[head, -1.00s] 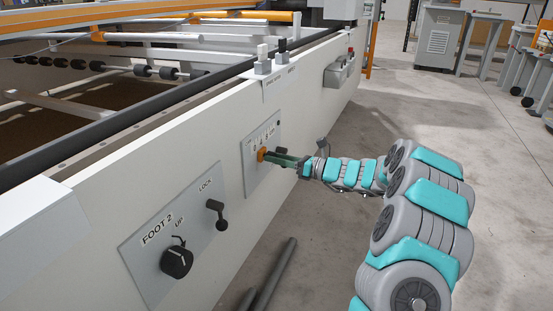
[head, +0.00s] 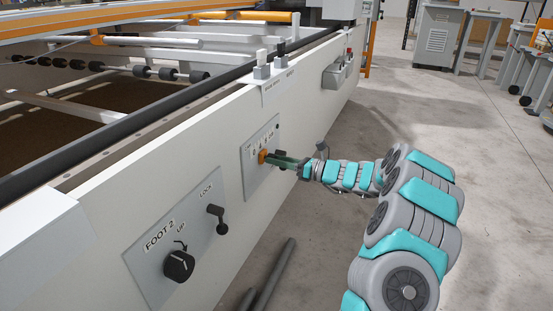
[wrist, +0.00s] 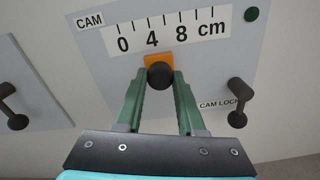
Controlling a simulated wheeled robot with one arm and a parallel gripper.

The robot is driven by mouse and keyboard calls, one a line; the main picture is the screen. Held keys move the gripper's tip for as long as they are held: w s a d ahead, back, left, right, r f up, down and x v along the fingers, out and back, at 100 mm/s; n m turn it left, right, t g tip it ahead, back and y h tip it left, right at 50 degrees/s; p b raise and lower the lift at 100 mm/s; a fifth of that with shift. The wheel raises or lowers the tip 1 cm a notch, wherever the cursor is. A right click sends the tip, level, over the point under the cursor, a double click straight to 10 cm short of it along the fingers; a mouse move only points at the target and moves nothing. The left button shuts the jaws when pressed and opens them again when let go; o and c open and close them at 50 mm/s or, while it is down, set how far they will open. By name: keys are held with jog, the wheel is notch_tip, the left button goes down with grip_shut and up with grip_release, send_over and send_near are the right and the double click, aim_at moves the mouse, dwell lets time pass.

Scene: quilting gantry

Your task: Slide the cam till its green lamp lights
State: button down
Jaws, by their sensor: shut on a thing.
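The cam slider has an orange pointer (wrist: 152,61) and a dark round knob (wrist: 160,76). The pointer sits just under the 4 on the 0–4–8 cm scale (wrist: 165,30). My gripper (wrist: 160,80) is shut on the knob, one green finger on each side. In the head view my gripper (head: 275,158) reaches from the right to the orange slider (head: 262,156) on the grey cam panel (head: 251,177). The round lamp (wrist: 251,14) at the panel's upper right is dark green and looks unlit.
The CAM LOCK lever (wrist: 238,100) hangs down to the right of the slider. Another lever (head: 219,218) and a black knob (head: 179,265) are on the FOOT 2 panel (head: 150,281) nearer me. Dark bars (head: 268,280) lie below on the floor. Open floor lies to the right.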

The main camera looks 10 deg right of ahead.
jog(key=c, duration=0.5)
grip_release()
jog(key=v, duration=0.8)
jog(key=shift+a, duration=0.1)
